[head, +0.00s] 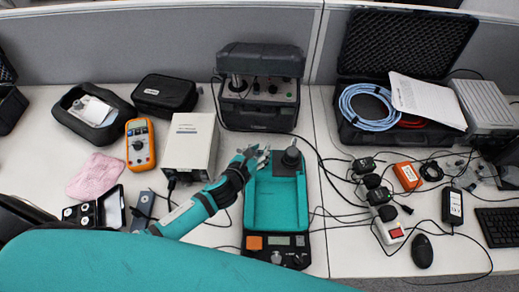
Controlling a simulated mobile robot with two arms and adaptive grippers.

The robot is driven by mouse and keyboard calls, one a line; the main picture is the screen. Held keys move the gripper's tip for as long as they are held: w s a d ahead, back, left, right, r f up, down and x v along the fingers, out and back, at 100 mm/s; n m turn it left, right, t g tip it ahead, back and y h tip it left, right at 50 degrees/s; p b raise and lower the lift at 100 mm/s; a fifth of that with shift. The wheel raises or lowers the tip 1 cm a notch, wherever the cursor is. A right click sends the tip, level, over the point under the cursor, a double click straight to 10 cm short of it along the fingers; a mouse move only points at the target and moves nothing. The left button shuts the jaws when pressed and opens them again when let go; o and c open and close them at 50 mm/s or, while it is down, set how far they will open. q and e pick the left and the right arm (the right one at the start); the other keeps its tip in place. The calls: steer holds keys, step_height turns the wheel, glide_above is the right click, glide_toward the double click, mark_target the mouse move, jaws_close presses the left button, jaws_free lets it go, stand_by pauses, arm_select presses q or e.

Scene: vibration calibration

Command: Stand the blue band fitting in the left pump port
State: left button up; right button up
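My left gripper (256,158) reaches over the upper left corner of the teal pump unit (279,226), where the left port lies hidden under it. Its grey fingers are small here, and I cannot tell whether they are shut on anything. A dark round knob-like part (291,158) stands at the unit's upper right. Small metal fittings (86,220) sit in a black case (97,211) at the lower left. No blue band can be made out on any of them. My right gripper is not in view.
A grey instrument box (258,118) stands just behind the pump unit. A beige box (190,142) and an orange multimeter (140,144) are to the left. Cables and a power strip (388,228) lie to the right. Bare desk shows at the pink cloth's (94,176) left.

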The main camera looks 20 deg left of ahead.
arm_select(q)
steer(key=o, duration=0.4)
steer(key=v, duration=1.2)
steer(key=shift+r, duration=0.1)
